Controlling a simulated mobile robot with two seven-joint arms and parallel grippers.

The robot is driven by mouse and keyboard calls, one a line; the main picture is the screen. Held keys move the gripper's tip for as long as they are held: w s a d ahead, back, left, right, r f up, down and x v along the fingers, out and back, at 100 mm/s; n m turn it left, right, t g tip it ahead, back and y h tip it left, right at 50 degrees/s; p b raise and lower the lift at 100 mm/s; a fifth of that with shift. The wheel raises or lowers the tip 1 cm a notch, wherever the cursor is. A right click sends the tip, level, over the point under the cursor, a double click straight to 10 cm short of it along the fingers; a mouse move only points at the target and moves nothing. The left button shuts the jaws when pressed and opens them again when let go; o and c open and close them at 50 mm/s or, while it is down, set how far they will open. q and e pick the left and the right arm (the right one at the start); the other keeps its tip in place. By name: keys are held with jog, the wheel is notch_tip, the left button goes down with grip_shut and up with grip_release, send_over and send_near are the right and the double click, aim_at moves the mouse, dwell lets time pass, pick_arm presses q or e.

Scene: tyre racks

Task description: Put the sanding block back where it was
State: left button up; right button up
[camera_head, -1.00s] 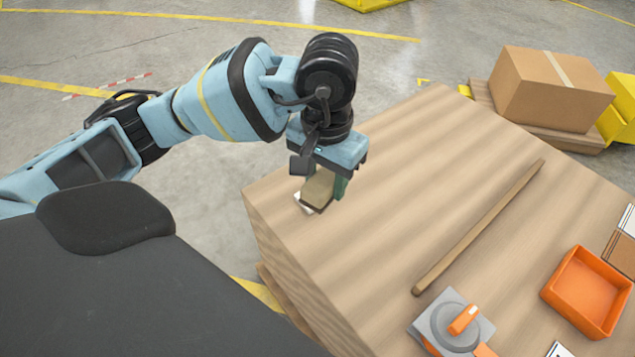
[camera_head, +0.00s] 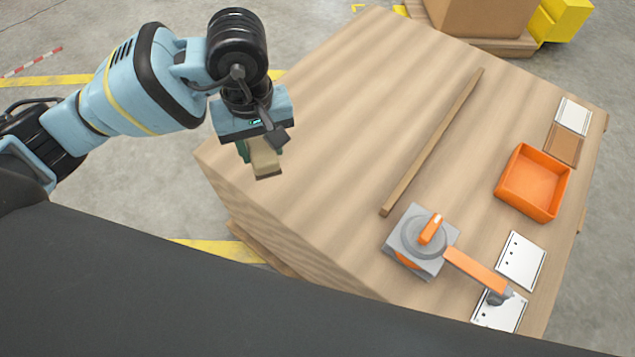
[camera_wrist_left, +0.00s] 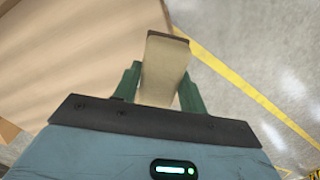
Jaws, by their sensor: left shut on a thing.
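My left gripper (camera_head: 260,150) is shut on the sanding block (camera_head: 265,164), a tan block with a darker edge. It holds the block at the near left corner of the wooden worktop (camera_head: 330,120). In the left wrist view the block (camera_wrist_left: 164,68) sits between the two green fingers and sticks out past them. I cannot tell whether the block touches the worktop. The surface right behind the block is hidden. My right gripper is not in view.
A long wooden stick (camera_head: 432,142) lies across the worktop. A grey fixture with an orange knob (camera_head: 422,240) and an orange lever (camera_head: 475,270) stands at the near right. An orange tray (camera_head: 533,183) and several flat plates (camera_head: 521,260) lie along the right side.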

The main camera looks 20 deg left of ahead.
pick_arm(q)
jog(key=s+d+f+n, duration=0.2)
jog(key=d+f+n, duration=0.1)
jog(key=n, duration=0.4)
jog(key=s+d+f+n+p, duration=0.1)
jog(key=s+d+f+n, duration=0.2)
jog(key=f+n, duration=0.3)
jog(key=s+d+f+n, duration=0.2)
jog(key=d+f+n, duration=0.3)
jog(key=n, duration=0.5)
jog(key=shift+s, duration=0.25)
jog(key=shift+n, duration=0.9)
send_over(318, 185)
notch_tip(318, 185, down, 2)
jog(key=shift+s+f+b, duration=0.1)
jog(key=shift+b, duration=0.25)
jog(key=shift+f, duration=1.7)
jog(key=shift+f, duration=0.15)
jog(key=o, duration=0.9)
jog(key=shift+o, duration=0.2)
